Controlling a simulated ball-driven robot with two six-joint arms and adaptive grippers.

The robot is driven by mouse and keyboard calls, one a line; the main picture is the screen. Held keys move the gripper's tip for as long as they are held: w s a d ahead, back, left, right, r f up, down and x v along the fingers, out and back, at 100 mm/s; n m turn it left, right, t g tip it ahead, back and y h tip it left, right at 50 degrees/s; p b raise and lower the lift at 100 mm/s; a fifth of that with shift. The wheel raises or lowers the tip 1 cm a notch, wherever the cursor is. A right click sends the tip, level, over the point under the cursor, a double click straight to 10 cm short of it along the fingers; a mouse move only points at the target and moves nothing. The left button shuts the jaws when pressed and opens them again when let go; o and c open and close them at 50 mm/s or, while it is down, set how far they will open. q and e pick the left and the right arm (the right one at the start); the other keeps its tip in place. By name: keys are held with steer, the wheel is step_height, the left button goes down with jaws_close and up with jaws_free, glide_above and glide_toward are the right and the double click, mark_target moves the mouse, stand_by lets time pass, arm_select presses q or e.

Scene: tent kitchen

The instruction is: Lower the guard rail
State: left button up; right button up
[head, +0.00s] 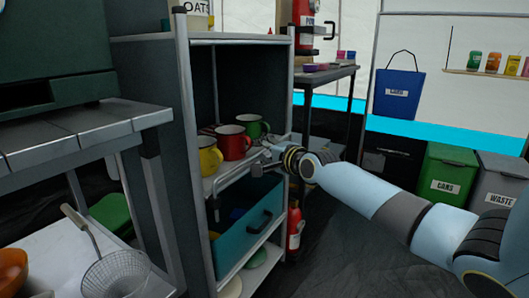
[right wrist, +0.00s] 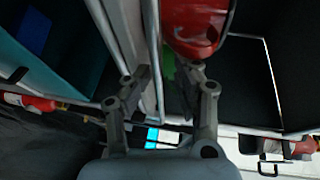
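The guard rail (head: 236,173) is a thin pale metal bar along the front of the shelf holding the mugs, above the teal drawer. Yellow (head: 209,157), red (head: 233,143) and green (head: 252,126) mugs stand behind it. My right gripper (head: 260,163) is at the front of this shelf, near the rail's right end. In the right wrist view its fingers (right wrist: 160,92) are apart, with the pale rail (right wrist: 153,45) running between them. I cannot tell whether they touch it. The red mug (right wrist: 195,28) is close above the right finger. My left gripper is not in view.
The teal drawer (head: 235,240) sits below the mug shelf, and a fire extinguisher (head: 294,225) stands beside the rack. A grey counter (head: 85,130) is at the left. Bins (head: 446,175) stand at the right. Dark floor lies open below my right arm.

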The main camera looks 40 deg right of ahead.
steer(key=s+r, duration=0.1)
steer(key=s, duration=0.6)
steer(key=shift+s+r, duration=0.25)
steer(key=shift+s, duration=0.15)
